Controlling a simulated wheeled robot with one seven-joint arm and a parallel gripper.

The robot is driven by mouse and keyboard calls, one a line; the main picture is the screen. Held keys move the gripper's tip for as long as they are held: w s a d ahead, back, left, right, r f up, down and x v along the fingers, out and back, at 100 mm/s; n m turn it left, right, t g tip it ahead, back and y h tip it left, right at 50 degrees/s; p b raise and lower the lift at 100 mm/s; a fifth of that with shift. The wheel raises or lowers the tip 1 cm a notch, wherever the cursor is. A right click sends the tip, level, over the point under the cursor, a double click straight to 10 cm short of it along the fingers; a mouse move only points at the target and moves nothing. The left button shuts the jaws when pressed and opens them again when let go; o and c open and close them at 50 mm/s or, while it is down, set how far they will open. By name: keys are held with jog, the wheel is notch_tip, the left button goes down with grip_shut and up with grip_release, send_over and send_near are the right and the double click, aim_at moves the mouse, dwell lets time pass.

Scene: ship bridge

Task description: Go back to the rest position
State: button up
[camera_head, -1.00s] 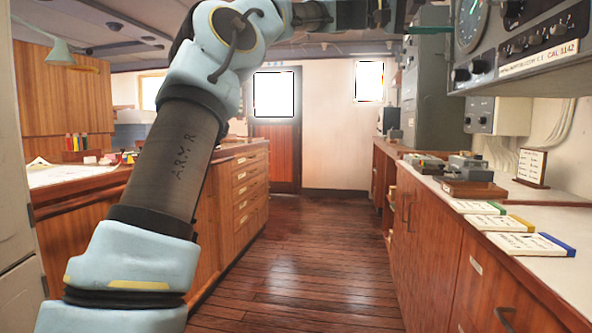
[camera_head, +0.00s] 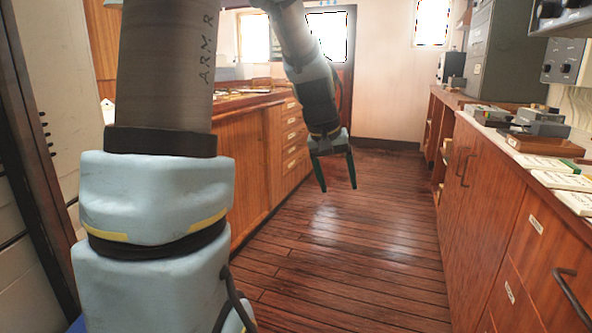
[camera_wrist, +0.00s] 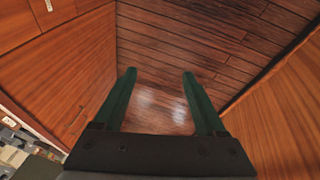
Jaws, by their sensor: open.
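My gripper (camera_head: 338,187) hangs at the end of my arm over the wooden floor aisle, pointing down. Its two dark green fingers are apart with nothing between them. In the wrist view the same gripper (camera_wrist: 160,78) shows open fingers with only floor planks beyond. My arm rises at the left of the head view and its upper part leaves the top of the picture before the forearm comes down again.
A wooden counter with drawers (camera_head: 293,140) runs along the left. Another wooden counter (camera_head: 510,210) on the right bears a grey device (camera_head: 541,122) and several white booklets (camera_head: 562,180). The floor (camera_head: 345,240) between them is clear, up to a door at the back.

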jog(key=s+a+f+n+y, duration=0.1)
jog(key=s+a+f, duration=0.3)
jog(key=s+a, duration=0.3)
jog(key=s+a+f+y, duration=0.2)
jog(key=s+a+f, duration=0.25)
jog(key=a, duration=0.35)
jog(key=w+p+v, duration=0.2)
jog(key=p+v, duration=1.5)
jog(key=shift+w+a+r+g+p, duration=0.25)
jog(key=shift+a+r+g+p, duration=0.15)
jog(key=shift+r, duration=0.1)
